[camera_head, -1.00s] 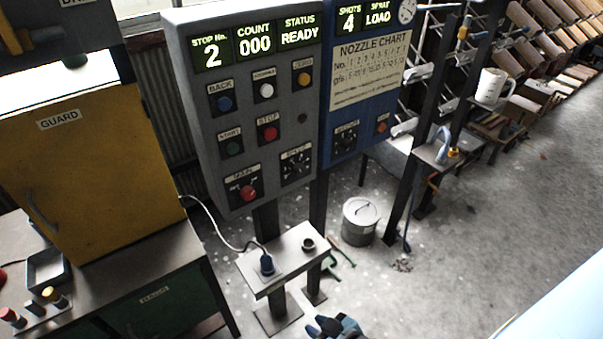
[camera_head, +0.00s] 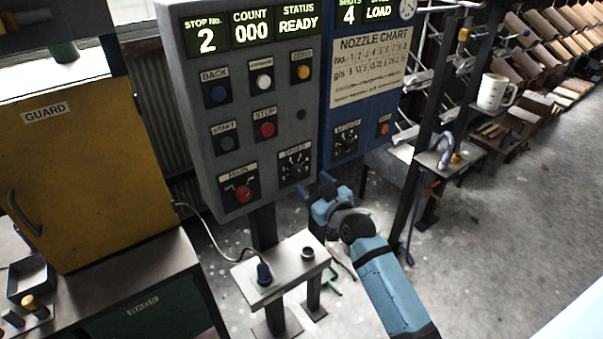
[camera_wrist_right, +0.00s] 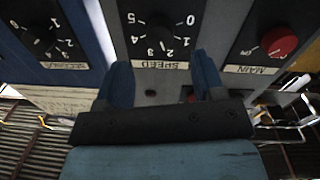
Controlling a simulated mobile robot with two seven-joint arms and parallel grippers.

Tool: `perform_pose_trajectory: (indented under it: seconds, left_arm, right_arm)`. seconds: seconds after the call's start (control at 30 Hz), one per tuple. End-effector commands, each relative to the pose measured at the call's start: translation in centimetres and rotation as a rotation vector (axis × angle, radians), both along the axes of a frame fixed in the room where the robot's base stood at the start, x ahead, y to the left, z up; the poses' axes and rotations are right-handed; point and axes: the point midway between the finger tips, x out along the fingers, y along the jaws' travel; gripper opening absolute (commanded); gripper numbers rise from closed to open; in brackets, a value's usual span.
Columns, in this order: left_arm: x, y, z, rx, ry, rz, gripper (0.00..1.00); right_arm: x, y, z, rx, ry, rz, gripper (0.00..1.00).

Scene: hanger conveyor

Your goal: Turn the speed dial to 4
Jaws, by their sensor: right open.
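The speed dial (camera_head: 295,165) is a black knob with white marks on the lower right of the grey control panel. In the right wrist view the same dial (camera_wrist_right: 158,38) appears upside down above its SPEED label, and its exact setting is hard to read. My right gripper (camera_head: 322,190) is in front of the panel, below and right of the dial. In the wrist view the two blue fingers of my right gripper (camera_wrist_right: 163,78) stand apart with nothing between them, in line with the dial but not around its knob. My left gripper is out of view.
A red MAIN knob (camera_head: 243,193) sits left of the dial, and push buttons sit above it. Another dial (camera_head: 346,140) is on the blue panel to the right. A small shelf (camera_head: 285,270) with a blue plug stands below. A yellow guard cabinet (camera_head: 80,170) is at left.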

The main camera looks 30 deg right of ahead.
Motion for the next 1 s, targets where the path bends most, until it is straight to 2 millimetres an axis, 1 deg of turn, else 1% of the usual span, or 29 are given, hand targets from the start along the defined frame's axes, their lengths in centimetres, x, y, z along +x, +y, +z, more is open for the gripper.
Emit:
perform_pose_trajectory:
  seconds: [0.03, 0.1, 0.2, 0.3, 0.47, 0.7, 0.73, 0.77, 0.8, 0.87, 0.9, 0.93, 1.0]
  left_arm:
    - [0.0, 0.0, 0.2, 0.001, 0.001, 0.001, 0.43]
    - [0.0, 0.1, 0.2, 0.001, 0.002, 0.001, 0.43]
    - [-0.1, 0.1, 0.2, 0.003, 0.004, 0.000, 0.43]
    - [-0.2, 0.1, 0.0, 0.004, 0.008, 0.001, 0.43]
    - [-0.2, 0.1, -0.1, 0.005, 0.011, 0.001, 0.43]
    - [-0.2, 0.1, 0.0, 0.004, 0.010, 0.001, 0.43]
    - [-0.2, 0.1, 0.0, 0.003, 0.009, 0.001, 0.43]
    - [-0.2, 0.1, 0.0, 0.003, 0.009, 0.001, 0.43]
    - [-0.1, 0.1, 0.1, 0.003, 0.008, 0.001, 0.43]
    - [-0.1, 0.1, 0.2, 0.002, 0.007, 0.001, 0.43]
    - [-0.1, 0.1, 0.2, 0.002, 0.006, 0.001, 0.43]
    - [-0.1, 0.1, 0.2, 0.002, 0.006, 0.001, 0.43]
    - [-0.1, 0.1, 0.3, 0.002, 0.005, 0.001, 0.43]
  right_arm:
    - [1.2, 0.0, 0.2, 0.001, -0.001, 0.000, 0.62]
    - [2.4, 0.1, 0.1, 0.002, -0.001, 0.000, 0.62]
    - [3.9, 0.1, 0.1, 0.000, 0.000, 0.000, 0.62]
    - [4.9, 0.1, 0.0, 0.000, 0.000, 0.000, 0.62]
    - [5.6, 0.2, 0.0, 0.000, 0.000, 0.000, 0.62]
    - [5.7, 0.2, -0.1, 0.000, 0.001, 0.001, 0.62]
    - [5.6, 0.2, -0.1, 0.000, 0.001, 0.001, 0.58]
    - [5.6, 0.2, -0.1, 0.000, 0.001, 0.001, 0.51]
    - [5.6, 0.2, -0.1, 0.000, 0.001, 0.001, 0.42]
    - [5.6, 0.2, -0.1, 0.000, 0.001, 0.001, 0.28]
    - [5.6, 0.2, -0.1, 0.000, 0.000, 0.001, 0.19]
    - [5.6, 0.2, -0.1, 0.000, 0.001, 0.001, 0.13]
    - [5.6, 0.2, -0.1, 0.000, 0.001, 0.001, 0.13]
